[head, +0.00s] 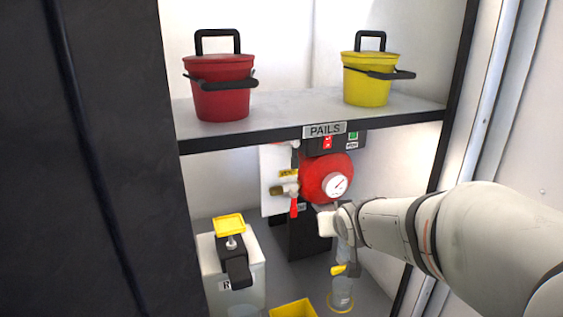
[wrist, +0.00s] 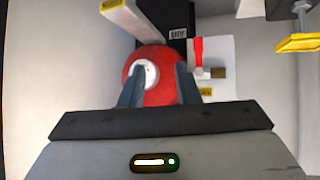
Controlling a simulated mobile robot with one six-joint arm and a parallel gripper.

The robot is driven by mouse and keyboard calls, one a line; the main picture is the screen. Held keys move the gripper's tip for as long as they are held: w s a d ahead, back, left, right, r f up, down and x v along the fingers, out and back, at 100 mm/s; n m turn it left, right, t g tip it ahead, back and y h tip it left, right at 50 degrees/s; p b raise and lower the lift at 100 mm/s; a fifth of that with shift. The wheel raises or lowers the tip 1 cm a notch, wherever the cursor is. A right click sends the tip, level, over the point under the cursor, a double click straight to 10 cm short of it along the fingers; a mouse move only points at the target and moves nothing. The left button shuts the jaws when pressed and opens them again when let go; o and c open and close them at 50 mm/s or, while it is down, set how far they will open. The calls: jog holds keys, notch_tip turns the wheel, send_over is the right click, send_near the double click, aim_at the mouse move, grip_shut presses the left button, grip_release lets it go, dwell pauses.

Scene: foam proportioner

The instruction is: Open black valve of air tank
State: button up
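The red air tank (head: 318,180) sits under the shelf in the head view, with a round white gauge (head: 337,185) on its face. In the wrist view the red tank (wrist: 160,62) and its gauge (wrist: 144,74) show beyond my fingers. My gripper (wrist: 160,76) is open, its two fingers apart with nothing seen between them but the tank behind. In the head view my gripper (head: 343,222) is just below and in front of the gauge; its fingers are hard to make out. I cannot pick out a black valve in either view.
The shelf (head: 250,132) above holds a red pail (head: 221,88) and a yellow pail (head: 367,80). A dark panel (head: 90,160) fills the left.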

aim_at(296, 164)
jog(key=w+a+r+n+t+y, duration=0.1)
jog(key=w+a+r+t+y, duration=0.1)
jog(key=w, duration=0.2)
jog(key=w+a+r+n+t+y, duration=0.1)
jog(key=w+a+r+t+y, duration=0.1)
jog(key=w, duration=0.3)
jog(key=w+a+r+n+t+y, duration=0.1)
jog(key=w+a+r+t, duration=0.1)
jog(key=w, duration=0.2)
jog(key=shift+w+a+t+y, duration=0.15)
jog(key=shift+a+t+y, duration=0.05)
jog(key=shift+t+y, duration=0.2)
jog(key=shift+w+a+r, duration=0.15)
jog(key=shift+w, duration=0.15)
jog(key=p+x, duration=0.1)
jog(key=x, duration=0.6)
grip_shut()
